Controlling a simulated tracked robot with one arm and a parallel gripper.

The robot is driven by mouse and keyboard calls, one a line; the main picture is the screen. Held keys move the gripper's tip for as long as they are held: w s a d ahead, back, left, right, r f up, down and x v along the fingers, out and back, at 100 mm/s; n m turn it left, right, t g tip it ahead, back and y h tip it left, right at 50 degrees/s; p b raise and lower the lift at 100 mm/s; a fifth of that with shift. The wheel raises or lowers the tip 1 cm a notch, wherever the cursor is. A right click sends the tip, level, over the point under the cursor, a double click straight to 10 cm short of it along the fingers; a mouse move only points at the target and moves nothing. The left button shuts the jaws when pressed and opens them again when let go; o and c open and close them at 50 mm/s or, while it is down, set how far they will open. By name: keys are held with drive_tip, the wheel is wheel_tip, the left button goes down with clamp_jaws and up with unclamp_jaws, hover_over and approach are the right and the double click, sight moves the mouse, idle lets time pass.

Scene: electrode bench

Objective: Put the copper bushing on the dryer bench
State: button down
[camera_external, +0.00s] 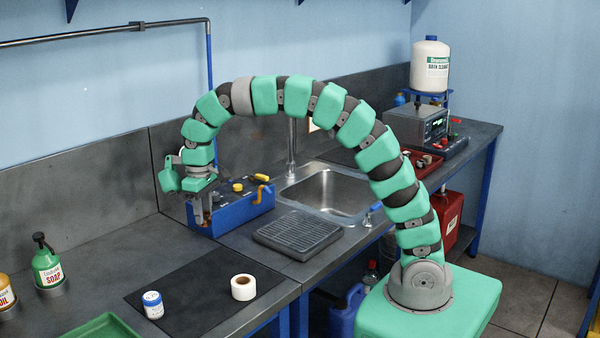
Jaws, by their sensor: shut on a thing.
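My gripper (203,217) hangs at the end of my arched arm, pointing down at the left end of a blue box (236,212) with yellow knobs. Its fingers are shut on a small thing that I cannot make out. I cannot tell whether they touch the box or are in front of it. I cannot pick out a copper bushing clearly anywhere. No bench is labelled as the dryer bench. The near-left bench (105,250) carries a dark mat (195,318).
The mat holds a white roll (243,288) and a small white jar (152,305). A soap bottle (46,262) stands further left. A ribbed black tray (297,235) and a steel sink (325,193) lie right of the box. A red tray (428,162) with small parts is beyond.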

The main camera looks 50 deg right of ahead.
drive_tip(key=s+a+f+n, duration=0.1)
drive_tip(key=s+a+n, duration=0.3)
drive_tip(key=s+a, duration=0.5)
wheel_tip(320, 180, down, 10)
drive_tip(key=shift+s+a+f+p, duration=0.1)
drive_tip(key=shift+f+p, duration=0.05)
drive_tip(key=shift+p, duration=0.35)
drive_tip(key=shift+f, duration=0.1)
drive_tip(key=c, duration=1)
unclamp_jaws()
wheel_tip(320, 180, up, 12)
